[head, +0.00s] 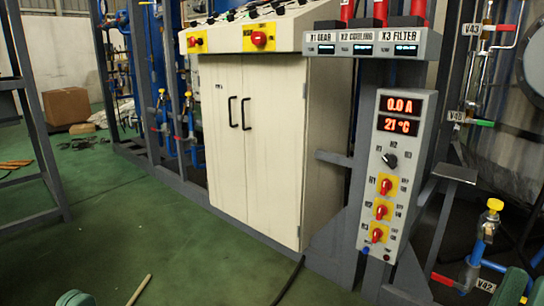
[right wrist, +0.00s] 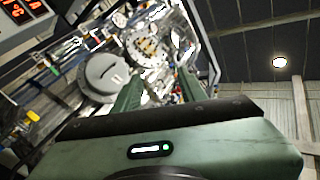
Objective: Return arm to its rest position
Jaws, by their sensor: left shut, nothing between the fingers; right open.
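My left gripper (head: 75,298) shows only as a rounded green piece at the bottom left edge of the head view, low over the green floor. It is shut and holds nothing. My right gripper (right wrist: 157,82) shows in the right wrist view with its two green fingers apart and nothing between them. Behind the fingers are a round grey vessel end and metal pipework, apart from them as far as I can tell. Green parts at the bottom right corner of the head view look like my right arm or gripper, mostly cut off.
A cream cabinet (head: 240,140) with black handles stands in the middle. A grey control panel (head: 397,175) with red knobs reads 0.0 A and 21 °C. Blue pipes and a valve (head: 487,228) stand at the right. Open floor (head: 150,215) lies at the left, with a pale stick (head: 138,290).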

